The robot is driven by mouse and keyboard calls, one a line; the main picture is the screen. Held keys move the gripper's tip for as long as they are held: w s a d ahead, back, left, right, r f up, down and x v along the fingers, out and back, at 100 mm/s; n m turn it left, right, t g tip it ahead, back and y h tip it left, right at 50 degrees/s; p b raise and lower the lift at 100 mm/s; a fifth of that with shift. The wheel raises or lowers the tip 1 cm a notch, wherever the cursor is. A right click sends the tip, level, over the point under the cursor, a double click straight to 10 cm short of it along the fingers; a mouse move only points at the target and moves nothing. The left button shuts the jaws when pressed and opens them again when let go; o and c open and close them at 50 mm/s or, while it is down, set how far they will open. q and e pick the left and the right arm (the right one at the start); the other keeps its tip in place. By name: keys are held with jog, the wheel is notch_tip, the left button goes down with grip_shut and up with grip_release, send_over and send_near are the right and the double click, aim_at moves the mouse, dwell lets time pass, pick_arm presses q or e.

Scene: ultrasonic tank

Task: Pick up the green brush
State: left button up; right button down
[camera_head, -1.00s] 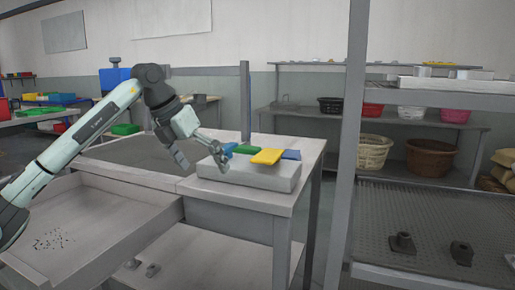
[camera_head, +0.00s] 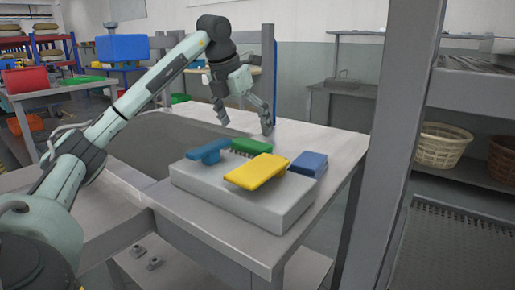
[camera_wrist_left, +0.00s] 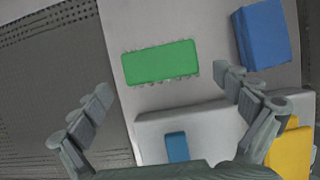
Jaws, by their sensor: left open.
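The green brush (camera_head: 251,147) lies on the table just behind the light grey block, bristles showing along its edge. In the left wrist view the green brush (camera_wrist_left: 160,62) lies between and ahead of my fingers, untouched. My left gripper (camera_head: 247,129) is open and empty, above the table behind the brush; it also shows in the left wrist view (camera_wrist_left: 165,98). My right gripper is in neither view.
The grey block (camera_head: 240,208) bears a blue brush (camera_head: 208,151) and a yellow brush (camera_head: 257,172). A blue block (camera_head: 308,164) is right of the green brush. A post (camera_head: 268,65) stands behind. A shelf upright (camera_head: 400,130) is at right.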

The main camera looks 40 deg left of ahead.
aim_at(250, 143)
pick_arm(q)
jog(key=shift+w+f, duration=0.1)
jog(key=shift+f, duration=0.5)
jog(key=x, duration=0.4)
jog(key=shift+w+a+f, duration=0.1)
jog(key=shift+w+f, duration=0.2)
jog(key=shift+f, duration=0.1)
jog(key=c, duration=0.8)
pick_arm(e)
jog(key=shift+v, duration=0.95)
